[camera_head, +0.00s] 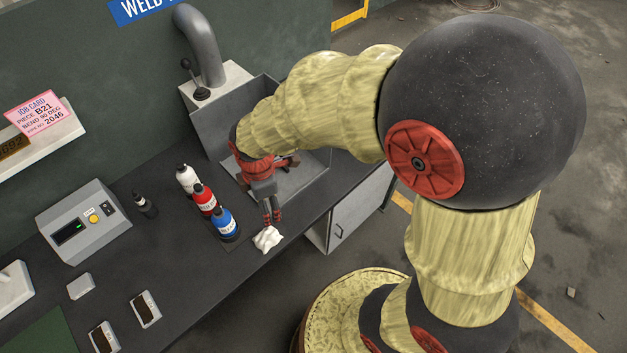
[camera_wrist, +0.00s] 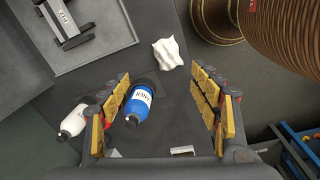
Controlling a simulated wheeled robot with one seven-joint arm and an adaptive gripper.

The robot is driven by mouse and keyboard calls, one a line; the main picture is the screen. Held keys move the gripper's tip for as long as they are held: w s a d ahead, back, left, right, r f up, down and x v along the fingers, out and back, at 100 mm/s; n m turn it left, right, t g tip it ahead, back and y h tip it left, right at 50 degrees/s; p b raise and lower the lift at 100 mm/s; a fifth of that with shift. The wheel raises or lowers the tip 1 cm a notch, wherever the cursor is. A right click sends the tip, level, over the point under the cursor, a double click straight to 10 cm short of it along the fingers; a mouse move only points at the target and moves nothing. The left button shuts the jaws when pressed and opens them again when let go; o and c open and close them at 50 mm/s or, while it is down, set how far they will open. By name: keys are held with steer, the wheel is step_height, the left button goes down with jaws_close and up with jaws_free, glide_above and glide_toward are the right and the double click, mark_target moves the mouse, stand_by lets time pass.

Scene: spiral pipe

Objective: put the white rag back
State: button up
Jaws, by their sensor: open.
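The white rag (camera_head: 267,239) lies crumpled on the dark bench top near its front edge, just in front of the blue bottle. In the wrist view the rag (camera_wrist: 167,54) lies beyond the fingertips, between the two finger lines. My gripper (camera_head: 271,212) points down above the bench, close behind the rag. In the wrist view my gripper (camera_wrist: 163,82) is open, its yellow-padded fingers wide apart with nothing held. The rag appears apart from the fingers.
Blue (camera_head: 224,224), red (camera_head: 205,199) and white (camera_head: 187,178) bottles stand in a row left of my gripper. A grey open-front metal booth (camera_head: 317,165) stands behind it. A control box (camera_head: 83,222) and small blocks (camera_head: 146,309) are further left. Bench space between is clear.

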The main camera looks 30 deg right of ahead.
steer(key=s+d+r+m+t, duration=0.2)
steer(key=s+d+r+m, duration=0.3)
steer(key=r+m, duration=0.3)
steer(key=s+d+r+m+t, duration=0.2)
steer(key=s+d+r+m, duration=0.3)
steer(key=r, duration=0.7)
steer(key=s+m, duration=0.2)
steer(key=m, duration=0.2)
steer(key=shift+s+r+m+t, duration=0.2)
steer(key=shift+r+m+t, duration=0.1)
step_height(320, 180, down, 6)
steer(key=b, duration=0.6)
